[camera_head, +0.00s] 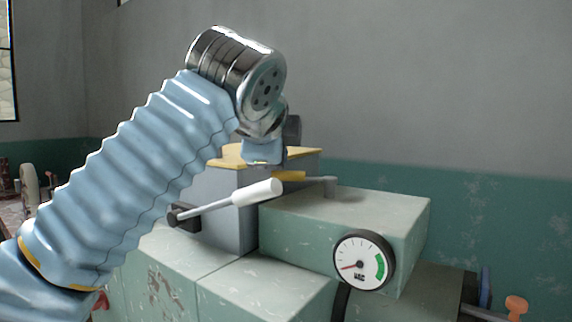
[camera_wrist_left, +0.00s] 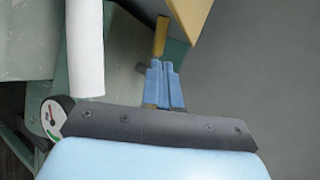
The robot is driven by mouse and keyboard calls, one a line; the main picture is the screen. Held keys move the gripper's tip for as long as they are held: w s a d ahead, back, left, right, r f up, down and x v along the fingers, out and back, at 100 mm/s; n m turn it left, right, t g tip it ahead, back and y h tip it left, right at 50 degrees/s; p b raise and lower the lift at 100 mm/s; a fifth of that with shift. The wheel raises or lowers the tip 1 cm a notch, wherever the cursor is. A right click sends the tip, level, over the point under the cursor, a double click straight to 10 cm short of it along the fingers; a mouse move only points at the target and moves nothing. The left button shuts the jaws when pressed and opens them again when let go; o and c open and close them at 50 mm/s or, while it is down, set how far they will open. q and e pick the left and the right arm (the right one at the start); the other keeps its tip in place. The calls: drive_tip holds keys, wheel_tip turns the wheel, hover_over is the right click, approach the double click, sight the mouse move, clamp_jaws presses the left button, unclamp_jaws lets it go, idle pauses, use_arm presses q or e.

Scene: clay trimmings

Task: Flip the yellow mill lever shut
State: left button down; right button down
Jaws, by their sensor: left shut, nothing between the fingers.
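The yellow mill lever (camera_head: 289,176) lies nearly level beside the grey box, its grey pivot end on the pale green block. In the left wrist view a yellow bar (camera_wrist_left: 160,36), which looks like this lever, is just beyond my fingertips. My left gripper (camera_head: 262,160) reaches over the mill from the left, its fingers pointing down near the lever's left end. In the wrist view its blue fingers (camera_wrist_left: 160,66) are together and hold nothing. I cannot tell whether they touch the lever. My right gripper is not in view.
A white-handled lever (camera_head: 258,192) sticks out in front of the grey box (camera_head: 217,208) with its yellow top. It also shows close to my gripper in the wrist view (camera_wrist_left: 85,48). A round gauge (camera_head: 363,261) is on the green block (camera_head: 350,205). An orange knob (camera_head: 516,305) is at lower right.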

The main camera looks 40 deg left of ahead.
sight(288, 175)
use_arm(q)
drive_tip(key=b+x, duration=0.1)
drive_tip(key=x, duration=0.8)
drive_tip(key=shift+w+a+f, duration=0.2)
drive_tip(key=shift+w+f, duration=0.05)
drive_tip(key=shift+w, duration=0.05)
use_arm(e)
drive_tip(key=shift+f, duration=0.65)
